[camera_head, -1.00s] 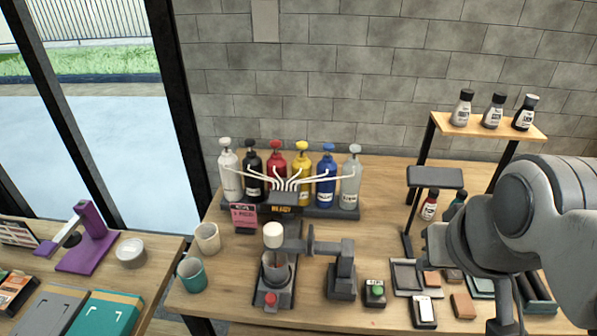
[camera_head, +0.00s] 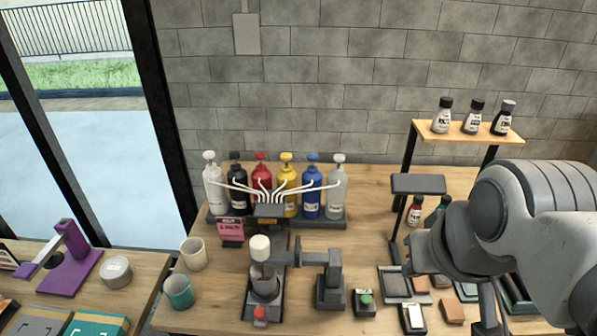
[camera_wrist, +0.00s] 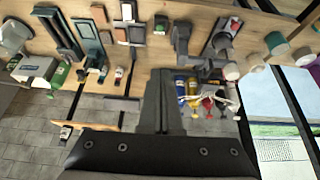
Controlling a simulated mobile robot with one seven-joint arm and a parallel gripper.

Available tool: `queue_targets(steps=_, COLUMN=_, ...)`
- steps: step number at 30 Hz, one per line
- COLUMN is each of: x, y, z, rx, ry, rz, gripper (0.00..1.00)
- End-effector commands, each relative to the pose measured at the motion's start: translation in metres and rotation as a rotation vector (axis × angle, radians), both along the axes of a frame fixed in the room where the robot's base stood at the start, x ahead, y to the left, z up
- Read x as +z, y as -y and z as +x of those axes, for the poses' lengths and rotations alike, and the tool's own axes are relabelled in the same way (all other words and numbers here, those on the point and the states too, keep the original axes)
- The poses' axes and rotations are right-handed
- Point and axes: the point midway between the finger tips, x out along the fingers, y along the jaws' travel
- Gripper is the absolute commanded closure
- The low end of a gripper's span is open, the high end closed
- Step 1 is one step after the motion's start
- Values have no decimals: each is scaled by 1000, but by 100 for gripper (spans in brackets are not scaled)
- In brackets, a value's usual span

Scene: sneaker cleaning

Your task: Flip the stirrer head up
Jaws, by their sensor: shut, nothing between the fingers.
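The stirrer stands on the table left of centre in the head view, with a white-topped head (camera_head: 260,247) down over a cup (camera_head: 265,283) on its dark base. A red knob (camera_head: 260,314) sits at the front of the base. The white top also shows at the right of the wrist view (camera_wrist: 230,71). My gripper (camera_wrist: 164,76) shows in the wrist view with its dark fingers together and empty, apart from the stirrer. In the head view, my arm is at the right; I cannot make out the fingertips there.
A dark grey jointed stand (camera_head: 330,285) is close right of the stirrer. Several pump bottles (camera_head: 286,190) with white tubes stand behind it. A cream cup (camera_head: 194,253) and a teal cup (camera_head: 179,291) are to its left. A green-button box (camera_head: 364,302) and small blocks lie rightward.

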Motion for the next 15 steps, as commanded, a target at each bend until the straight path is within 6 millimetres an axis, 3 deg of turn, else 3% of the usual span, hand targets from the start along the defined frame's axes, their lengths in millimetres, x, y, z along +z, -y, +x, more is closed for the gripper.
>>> queue_targets(steps=5, x=6, y=-7, z=14, rx=93, ry=-33, rz=-41, gripper=100)
queue_targets(steps=15, x=15, y=-40, z=70, rx=480, ry=-145, rz=-176, gripper=100)
